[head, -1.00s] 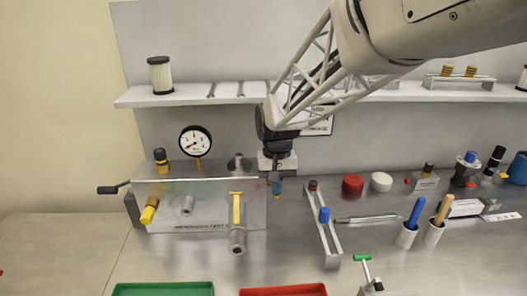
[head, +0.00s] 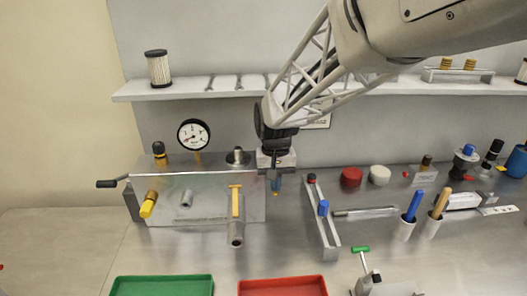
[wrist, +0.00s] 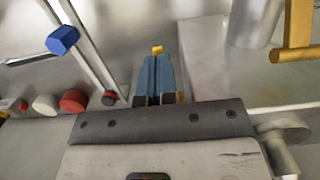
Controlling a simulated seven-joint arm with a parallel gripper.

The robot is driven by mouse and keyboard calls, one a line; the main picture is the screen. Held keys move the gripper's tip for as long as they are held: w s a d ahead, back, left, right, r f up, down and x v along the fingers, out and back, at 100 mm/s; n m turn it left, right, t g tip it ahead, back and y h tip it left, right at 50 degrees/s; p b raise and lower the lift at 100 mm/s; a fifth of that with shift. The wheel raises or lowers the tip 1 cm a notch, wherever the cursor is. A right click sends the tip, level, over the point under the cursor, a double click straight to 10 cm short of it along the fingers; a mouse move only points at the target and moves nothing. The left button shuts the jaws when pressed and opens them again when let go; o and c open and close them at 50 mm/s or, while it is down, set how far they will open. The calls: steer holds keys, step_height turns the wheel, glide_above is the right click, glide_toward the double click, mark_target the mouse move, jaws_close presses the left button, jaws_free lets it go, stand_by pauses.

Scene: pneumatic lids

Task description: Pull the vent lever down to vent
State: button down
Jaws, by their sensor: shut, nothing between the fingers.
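A metal box unit (head: 165,187) stands on the left of the bench. On its front are a yellow bar lever (head: 235,203) above a grey cylinder and an angled yellow handle (head: 149,204). A black-knobbed lever (head: 107,184) sticks out at its left end. I cannot tell for certain which is the vent lever. My gripper (head: 276,187) is just right of the box, apart from the yellow bar lever. Its blue fingers are shut and empty in the wrist view (wrist: 155,80). There the yellow bar lever (wrist: 297,32) is at the upper right.
A rail with a blue knob (head: 323,208) is close right of my gripper. Green (head: 162,286) and red (head: 283,286) trays lie in front. A shelf (head: 190,88) runs above. Bare bench lies between the box and trays.

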steer(key=shift+s+f, duration=0.3)
steer(key=shift+f, duration=0.25)
steer(key=shift+r, duration=0.8)
steer(key=shift+w+r, duration=0.15)
steer(key=shift+r, duration=0.1)
steer(key=shift+r, duration=0.35)
step_height(320, 180, up, 13)
steer(key=shift+d, duration=0.1)
steer(key=s+d+f+t, duration=0.1)
steer(key=s+d+f, duration=0.1)
steer(key=s, duration=0.6)
steer(key=s+d+f+t, duration=0.1)
steer(key=s+d+f, duration=0.2)
steer(key=s+d, duration=0.2)
steer(key=s+d+f+t, duration=0.1)
steer(key=s+d+f, duration=0.1)
steer(key=s, duration=0.9)
steer(key=shift+s+d+f+t, duration=0.2)
steer(key=shift+d+t, duration=0.2)
steer(key=shift+d, duration=0.45)
